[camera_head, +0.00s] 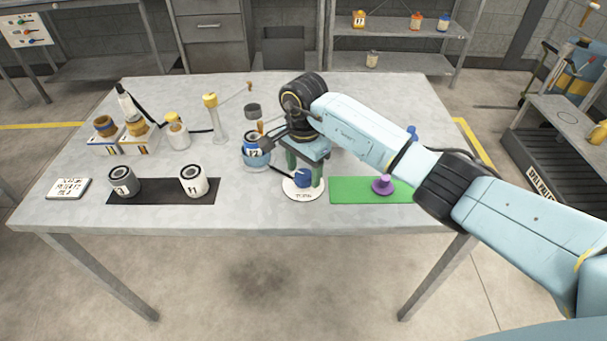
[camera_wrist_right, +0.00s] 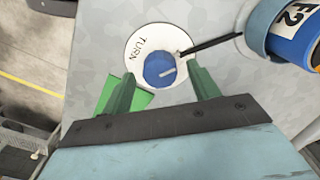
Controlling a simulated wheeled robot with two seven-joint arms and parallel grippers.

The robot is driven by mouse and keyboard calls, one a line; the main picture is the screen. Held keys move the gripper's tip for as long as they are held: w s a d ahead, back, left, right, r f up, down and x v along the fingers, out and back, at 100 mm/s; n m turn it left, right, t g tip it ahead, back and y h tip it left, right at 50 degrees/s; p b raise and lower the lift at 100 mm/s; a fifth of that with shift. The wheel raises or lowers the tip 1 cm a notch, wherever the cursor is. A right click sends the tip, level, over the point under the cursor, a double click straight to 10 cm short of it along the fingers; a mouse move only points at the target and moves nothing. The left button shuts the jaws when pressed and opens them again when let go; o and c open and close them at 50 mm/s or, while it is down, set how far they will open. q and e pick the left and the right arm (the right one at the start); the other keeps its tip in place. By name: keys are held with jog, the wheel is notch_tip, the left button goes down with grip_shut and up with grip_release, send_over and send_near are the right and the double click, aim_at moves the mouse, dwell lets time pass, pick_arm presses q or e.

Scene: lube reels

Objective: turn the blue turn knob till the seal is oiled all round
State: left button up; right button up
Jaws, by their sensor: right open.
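The blue turn knob (camera_head: 303,180) sits on a white round plate marked TURN (camera_wrist_right: 144,38), near the table's front edge. In the right wrist view the knob (camera_wrist_right: 159,69) carries a pale pointer line. My right gripper (camera_head: 304,172) reaches down over it, open, with green fingers. In the wrist view its fingertips (camera_wrist_right: 164,82) stand apart on either side of the knob's near edge; I cannot tell whether they touch it. A dark rod (camera_wrist_right: 208,42) runs from the plate to the holder of a blue can (camera_head: 252,148). I cannot make out the seal or any oil.
A green mat (camera_head: 347,190) with a purple knob (camera_head: 383,185) lies to the right. A black mat (camera_head: 152,196) bears two grey-white cans. Bottles and a tall yellow-topped dispenser (camera_head: 216,120) stand at the back left.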

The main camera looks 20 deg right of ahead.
pick_arm(q)
jog(key=shift+a, duration=0.4)
pick_arm(e)
jog(key=shift+f, duration=0.85)
pick_arm(q)
jog(key=shift+d, duration=0.1)
pick_arm(e)
jog(key=shift+c, duration=0.2)
jog(key=c, duration=0.9)
pick_arm(q)
jog(key=shift+w+d, duration=0.15)
jog(key=shift+d, duration=0.2)
